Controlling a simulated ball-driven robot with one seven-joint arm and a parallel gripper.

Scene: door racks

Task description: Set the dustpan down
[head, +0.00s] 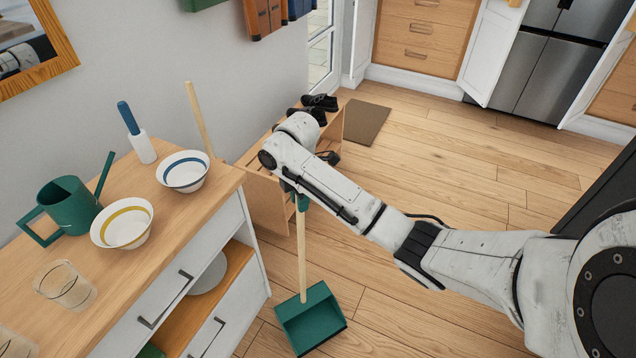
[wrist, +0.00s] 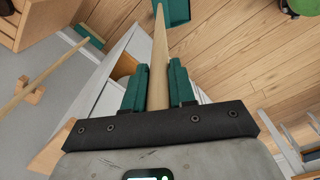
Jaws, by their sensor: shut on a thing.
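The dustpan has a green pan (head: 310,318) and a long pale wooden handle (head: 301,255). It hangs upright below my gripper (head: 299,203), in front of the cabinet's right end, with the pan low over the wooden floor. I cannot tell whether the pan touches the floor. In the wrist view, my gripper (wrist: 160,75) has its green fingers shut on the handle (wrist: 160,45), one on each side. The green pan (wrist: 175,12) shows at the top edge there. My arm hides the top of the handle in the head view.
A white cabinet (head: 238,275) at left bears two bowls (head: 183,172), a watering can (head: 72,205) and a glass. A wooden shoe bench (head: 262,195) stands behind the gripper. A wooden stick (head: 198,115) leans by the wall. The floor (head: 460,150) is clear to the right.

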